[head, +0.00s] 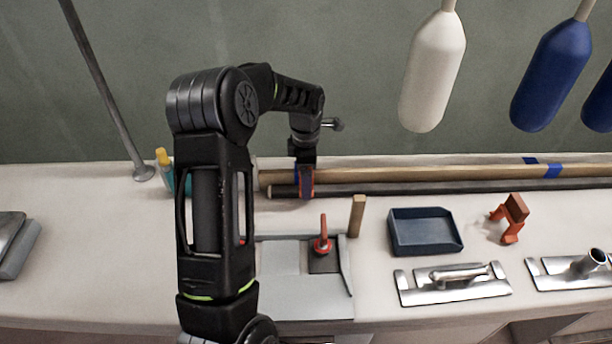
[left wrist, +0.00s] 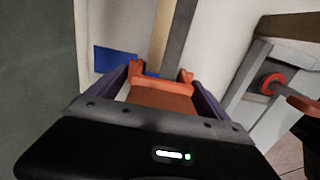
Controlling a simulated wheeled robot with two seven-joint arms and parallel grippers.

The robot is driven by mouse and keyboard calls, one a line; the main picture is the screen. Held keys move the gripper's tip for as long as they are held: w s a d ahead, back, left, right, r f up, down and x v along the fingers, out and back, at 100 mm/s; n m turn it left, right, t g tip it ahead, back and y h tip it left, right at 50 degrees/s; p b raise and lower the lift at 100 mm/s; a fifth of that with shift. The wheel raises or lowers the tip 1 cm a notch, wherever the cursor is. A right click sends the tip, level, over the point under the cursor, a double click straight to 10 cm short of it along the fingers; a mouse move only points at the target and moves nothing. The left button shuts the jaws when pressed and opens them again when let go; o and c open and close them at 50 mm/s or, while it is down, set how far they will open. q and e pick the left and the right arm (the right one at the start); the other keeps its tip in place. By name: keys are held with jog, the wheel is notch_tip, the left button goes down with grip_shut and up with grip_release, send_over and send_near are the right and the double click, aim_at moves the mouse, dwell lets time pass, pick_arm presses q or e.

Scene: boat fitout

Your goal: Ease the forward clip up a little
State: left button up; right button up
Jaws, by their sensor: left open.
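An orange clip (head: 307,186) sits at the left part of the long wooden batten (head: 420,174) and the dark strip beside it. In the left wrist view the same clip (left wrist: 160,98) shows its body, with two jaw ends reaching toward the pale batten (left wrist: 162,40) and grey strip (left wrist: 182,30). My left gripper (head: 305,172) is over the clip. Its two purple fingers (left wrist: 160,84) stand open, one on each side of the clip body; whether they touch it I cannot tell. A second orange clip (head: 513,217) stands apart on the bench at right. My right gripper is out of view.
The pale bench (head: 100,240) holds a blue tray (head: 425,232), a small wooden block (head: 357,215), two metal trowel-like tools (head: 453,283) and a red-handled fitting (head: 322,243). A teal bottle (head: 166,172) is behind my arm. White and blue fenders (head: 434,70) hang above the right side.

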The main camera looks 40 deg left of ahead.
pick_arm(q)
notch_tip(320, 180, up, 8)
jog(key=shift+f, duration=0.25)
jog(key=shift+r, duration=0.1)
dwell(0.4)
